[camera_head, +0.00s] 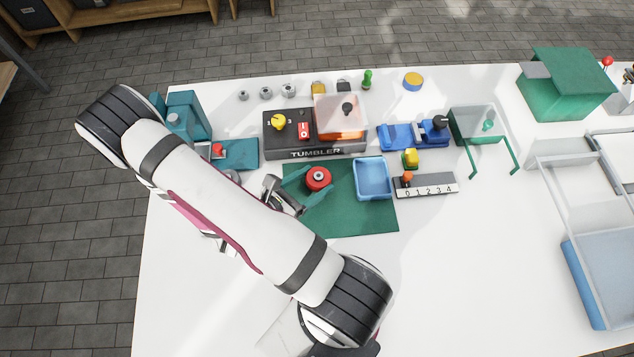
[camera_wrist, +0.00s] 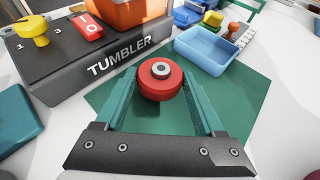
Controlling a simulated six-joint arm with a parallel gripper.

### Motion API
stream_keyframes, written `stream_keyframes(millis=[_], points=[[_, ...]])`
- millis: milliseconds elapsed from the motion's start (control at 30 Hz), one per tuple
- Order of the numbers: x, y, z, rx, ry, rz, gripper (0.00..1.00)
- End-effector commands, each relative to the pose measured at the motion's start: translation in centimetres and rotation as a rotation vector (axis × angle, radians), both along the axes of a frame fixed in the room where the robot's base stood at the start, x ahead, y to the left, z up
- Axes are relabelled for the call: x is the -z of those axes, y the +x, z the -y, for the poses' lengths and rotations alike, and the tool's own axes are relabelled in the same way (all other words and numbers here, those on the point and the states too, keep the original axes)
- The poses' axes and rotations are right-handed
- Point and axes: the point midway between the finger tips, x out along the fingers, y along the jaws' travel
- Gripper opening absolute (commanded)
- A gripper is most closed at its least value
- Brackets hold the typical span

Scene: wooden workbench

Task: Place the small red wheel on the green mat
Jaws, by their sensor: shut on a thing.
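The small red wheel (camera_head: 318,178) has a grey hub and sits between the fingertips of my gripper (camera_head: 308,186). My gripper is shut on it. In the wrist view the red wheel (camera_wrist: 160,78) is gripped between the two green fingers of my gripper (camera_wrist: 161,88). The green mat (camera_head: 350,219) lies on the white bench, and the wheel is over its left part. The mat also shows in the wrist view (camera_wrist: 240,92) behind and beside the fingers. I cannot tell whether the wheel touches the mat or is held above it.
A blue tray (camera_head: 373,178) stands on the mat's right part. The dark TUMBLER box (camera_head: 288,146) with a yellow knob (camera_head: 278,121) and red switch (camera_head: 304,130) is just behind the mat. A numbered grey strip (camera_head: 430,187) lies right of the tray. The mat's front part is clear.

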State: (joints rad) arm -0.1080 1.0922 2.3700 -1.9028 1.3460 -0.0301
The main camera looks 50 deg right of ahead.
Motion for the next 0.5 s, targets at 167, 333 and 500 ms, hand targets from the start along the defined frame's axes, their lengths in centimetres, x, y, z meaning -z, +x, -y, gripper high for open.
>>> stream_keyframes(millis=[167, 333, 500], points=[[1.26, 0.02, -0.01, -0.001, 0.0, 0.002, 0.12], [1.27, 0.03, -0.01, -0.002, 0.0, 0.001, 0.12], [1.46, 0.05, -0.02, -0.001, 0.0, 0.002, 0.87]])
